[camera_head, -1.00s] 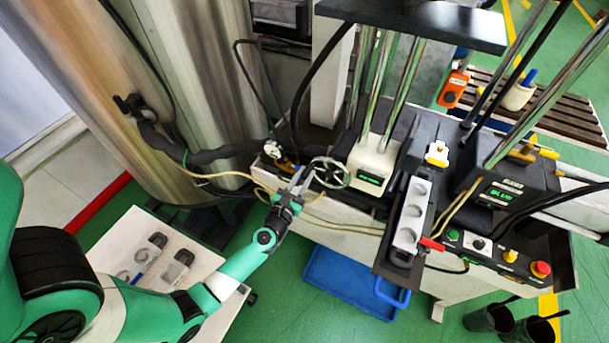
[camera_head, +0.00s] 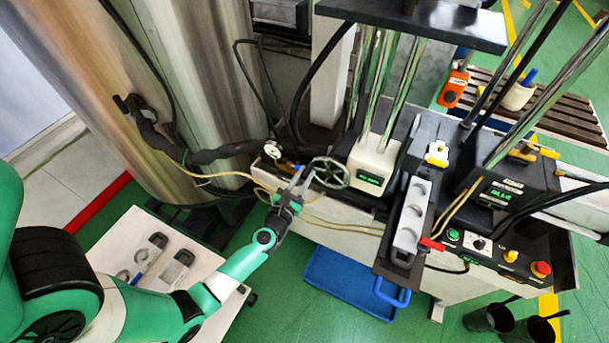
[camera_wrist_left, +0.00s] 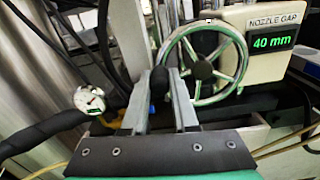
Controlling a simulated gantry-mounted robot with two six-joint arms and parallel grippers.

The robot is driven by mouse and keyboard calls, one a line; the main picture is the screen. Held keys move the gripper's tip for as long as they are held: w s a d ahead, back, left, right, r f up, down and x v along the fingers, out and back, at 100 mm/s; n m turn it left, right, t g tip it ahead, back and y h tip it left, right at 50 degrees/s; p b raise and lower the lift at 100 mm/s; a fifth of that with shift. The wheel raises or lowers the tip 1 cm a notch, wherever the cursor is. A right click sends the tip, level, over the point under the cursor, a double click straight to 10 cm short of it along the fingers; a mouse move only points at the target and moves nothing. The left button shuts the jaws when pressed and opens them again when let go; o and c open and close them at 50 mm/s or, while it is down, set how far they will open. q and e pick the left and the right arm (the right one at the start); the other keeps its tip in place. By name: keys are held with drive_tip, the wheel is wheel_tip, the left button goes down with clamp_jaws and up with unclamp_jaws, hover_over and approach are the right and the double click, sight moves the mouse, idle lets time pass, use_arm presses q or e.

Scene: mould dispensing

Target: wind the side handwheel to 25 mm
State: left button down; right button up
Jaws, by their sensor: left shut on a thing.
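The side handwheel (camera_head: 343,177) is a spoked metal wheel on the left side of the white nozzle unit (camera_head: 367,161). It also shows in the left wrist view (camera_wrist_left: 236,72), with a dark hub. The green display (camera_wrist_left: 272,43) under the words NOZZLE GAP reads 40 mm. My left gripper (camera_head: 299,176) is at the wheel's left side. In the left wrist view its two fingers (camera_wrist_left: 161,84) are shut on the dark crank knob (camera_wrist_left: 160,77) at the wheel's left rim. My right gripper is not in view.
A round gauge (camera_wrist_left: 89,99) and its brass valve stand just left of my fingers. A large steel tank (camera_head: 205,80) and a black hose are behind. The mould tray (camera_head: 411,216) lies right of the nozzle unit. A blue bin (camera_head: 345,285) is on the floor below.

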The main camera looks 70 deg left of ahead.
use_arm(q)
drive_tip(key=shift+f, duration=0.1)
drive_tip(key=w+d+f+n+b, duration=0.2)
drive_tip(key=d+f+n+b, duration=0.1)
drive_tip(key=n+b, duration=0.6)
drive_tip(key=w+d+f+n+b, duration=0.2)
drive_tip(key=w+f+n+b, duration=0.1)
drive_tip(key=n+b, duration=0.7)
drive_tip(key=shift+d+f+n, duration=0.4)
drive_tip(key=shift+f+n, duration=0.3)
drive_tip(key=shift+n, duration=1.6)
drive_tip(key=shift+r, duration=0.1)
drive_tip(key=c, duration=0.7)
unclamp_jaws()
